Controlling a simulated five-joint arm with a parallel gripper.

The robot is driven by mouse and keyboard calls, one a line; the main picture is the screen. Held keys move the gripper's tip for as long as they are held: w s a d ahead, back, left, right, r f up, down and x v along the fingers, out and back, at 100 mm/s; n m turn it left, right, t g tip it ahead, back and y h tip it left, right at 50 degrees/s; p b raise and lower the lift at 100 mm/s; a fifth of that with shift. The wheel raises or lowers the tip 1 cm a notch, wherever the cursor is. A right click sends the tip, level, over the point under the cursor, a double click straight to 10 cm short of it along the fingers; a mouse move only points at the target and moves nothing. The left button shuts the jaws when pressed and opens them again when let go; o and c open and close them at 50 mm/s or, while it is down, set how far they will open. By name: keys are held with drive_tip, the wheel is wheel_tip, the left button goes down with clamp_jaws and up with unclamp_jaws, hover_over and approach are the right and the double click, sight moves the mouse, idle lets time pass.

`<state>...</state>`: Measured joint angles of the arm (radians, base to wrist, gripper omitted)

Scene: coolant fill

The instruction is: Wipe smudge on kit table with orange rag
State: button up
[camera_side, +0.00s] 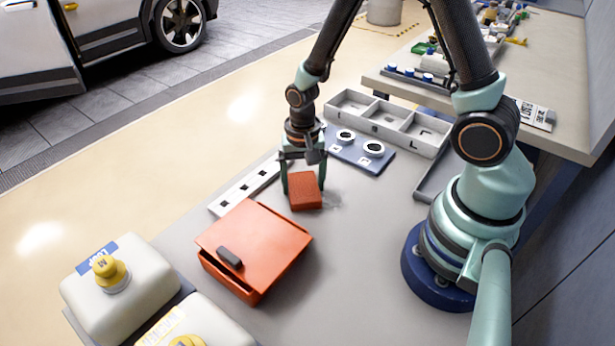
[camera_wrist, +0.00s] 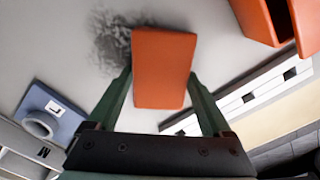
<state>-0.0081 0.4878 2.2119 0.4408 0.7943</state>
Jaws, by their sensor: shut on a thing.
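The orange rag (camera_side: 305,190) is a folded block between the fingers of my gripper (camera_side: 304,183), which is shut on it. In the wrist view the rag (camera_wrist: 162,68) fills the space between both fingertips (camera_wrist: 160,88). The dark grey smudge (camera_wrist: 112,40) lies on the kit table (camera_wrist: 60,45), beside and partly behind the rag. In the side view the smudge (camera_side: 332,200) is a faint patch just right of the rag. The rag is at or just above the table (camera_side: 350,270); I cannot tell if it touches. Part of the smudge may be hidden under it.
An orange box (camera_side: 255,245) with a dark handle stands front left of the rag. A white strip with square holes (camera_side: 245,188) lies left. A blue plate with two rings (camera_side: 358,148) and a grey divided tray (camera_side: 388,122) lie behind. White jugs (camera_side: 120,290) stand front left.

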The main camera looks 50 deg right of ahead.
sight(330, 207)
drive_tip(key=shift+s, duration=3.7)
